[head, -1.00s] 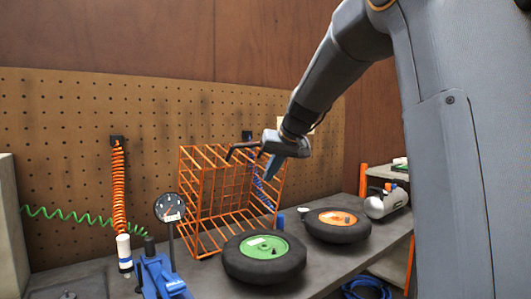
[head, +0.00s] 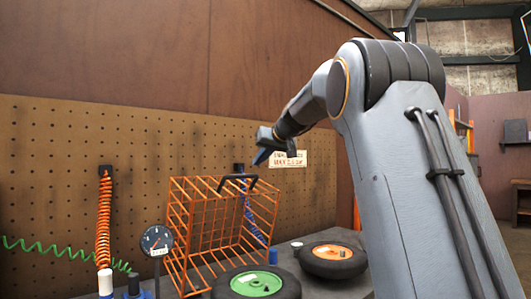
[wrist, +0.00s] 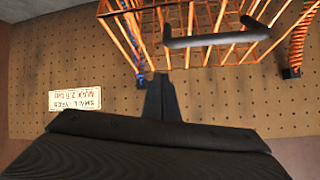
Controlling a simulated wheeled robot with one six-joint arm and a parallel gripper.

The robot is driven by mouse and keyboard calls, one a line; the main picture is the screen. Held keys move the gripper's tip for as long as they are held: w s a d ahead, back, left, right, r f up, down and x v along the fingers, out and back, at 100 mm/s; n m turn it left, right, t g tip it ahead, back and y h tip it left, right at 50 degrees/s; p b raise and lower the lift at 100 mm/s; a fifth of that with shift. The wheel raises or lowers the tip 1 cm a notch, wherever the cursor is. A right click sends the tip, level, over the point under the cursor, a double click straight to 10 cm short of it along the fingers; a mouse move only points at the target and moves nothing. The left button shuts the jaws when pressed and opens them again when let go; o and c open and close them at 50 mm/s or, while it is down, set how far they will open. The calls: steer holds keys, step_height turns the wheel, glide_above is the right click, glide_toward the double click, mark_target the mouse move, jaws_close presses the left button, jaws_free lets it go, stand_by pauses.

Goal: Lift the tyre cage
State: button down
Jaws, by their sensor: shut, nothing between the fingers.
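The tyre cage (head: 190,240) is an orange wire cage standing on the bench in front of the pegboard. A black handle (head: 238,182) sits on its top. My gripper (head: 262,156) is above and right of the handle, apart from it, shut and empty. In the wrist view, the shut fingers (wrist: 160,98) show dark in the middle. The cage (wrist: 190,15) appears at the top edge there, with its grey handle (wrist: 217,39) beyond the fingertips. The cage's lower part is partly hidden by a wheel in the head view.
An orange coiled hose (head: 103,222) hangs on the pegboard (head: 60,150). A sign (head: 290,159) is behind my gripper.

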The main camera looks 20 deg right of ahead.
steer(key=shift+w+a+f, duration=0.2)
steer(key=shift+w+f, duration=0.4)
steer(key=shift+f, duration=0.1)
steer(key=shift+s+f, duration=0.4)
steer(key=shift+s, duration=0.45)
steer(key=shift+s+f, duration=0.6)
